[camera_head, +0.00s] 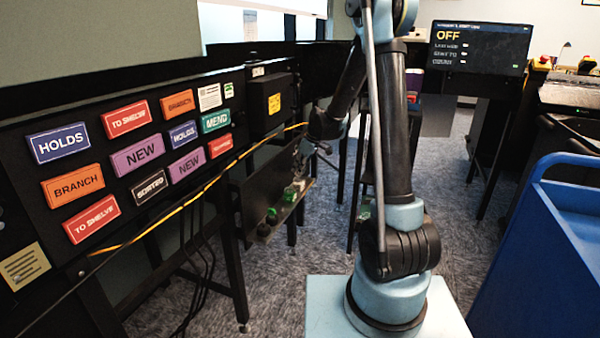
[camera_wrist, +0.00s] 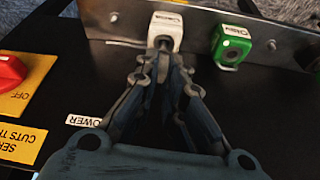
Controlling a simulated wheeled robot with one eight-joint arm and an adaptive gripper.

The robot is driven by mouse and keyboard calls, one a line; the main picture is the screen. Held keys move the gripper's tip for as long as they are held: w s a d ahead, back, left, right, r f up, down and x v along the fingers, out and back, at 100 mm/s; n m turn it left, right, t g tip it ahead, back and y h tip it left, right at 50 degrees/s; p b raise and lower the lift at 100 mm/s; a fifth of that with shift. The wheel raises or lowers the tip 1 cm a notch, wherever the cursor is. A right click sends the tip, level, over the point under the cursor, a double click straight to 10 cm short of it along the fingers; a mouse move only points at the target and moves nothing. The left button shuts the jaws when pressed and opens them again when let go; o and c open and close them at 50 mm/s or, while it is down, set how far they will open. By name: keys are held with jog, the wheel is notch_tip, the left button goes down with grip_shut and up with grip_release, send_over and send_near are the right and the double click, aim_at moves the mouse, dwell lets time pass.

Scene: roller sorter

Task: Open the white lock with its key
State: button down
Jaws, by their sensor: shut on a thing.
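The white lock (camera_wrist: 166,31) is mounted on a metal strip at the top of the wrist view, with a small label on its top. My gripper (camera_wrist: 163,56) is shut, its fingertips meeting right at the front of the white lock. The key between the fingertips is almost wholly hidden by them; I cannot tell how far it sits in the lock or how it is turned. In the head view my gripper (camera_head: 312,151) is small and dark, by the low shelf under the panel, and the white lock cannot be made out there.
A green lock (camera_wrist: 232,46) sits on the same strip, right of the white one. A red knob (camera_wrist: 9,71) on a yellow plate is at the left. In the head view a sign panel (camera_head: 135,158) with a yellow cable stands left, a screen (camera_head: 480,48) reads OFF, and a blue cart (camera_head: 545,265) stands right.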

jog(key=shift+r, duration=1.95)
jog(key=w+d+f+m+t+h, duration=0.1)
jog(key=w+d+f+m, duration=0.1)
jog(key=d, duration=0.6)
jog(key=w+d+f+m+h, duration=0.1)
jog(key=w+d+f+m, duration=0.1)
jog(key=d+f+m, duration=0.2)
jog(key=w+d+f+m+t+h, duration=0.1)
jog(key=d+m, duration=0.5)
jog(key=d, duration=0.6)
jog(key=shift+w+f+m+t+h, duration=0.35)
jog(key=shift+w+f+h, duration=0.25)
jog(key=shift+w+f, duration=0.25)
jog(key=shift+s, duration=0.1)
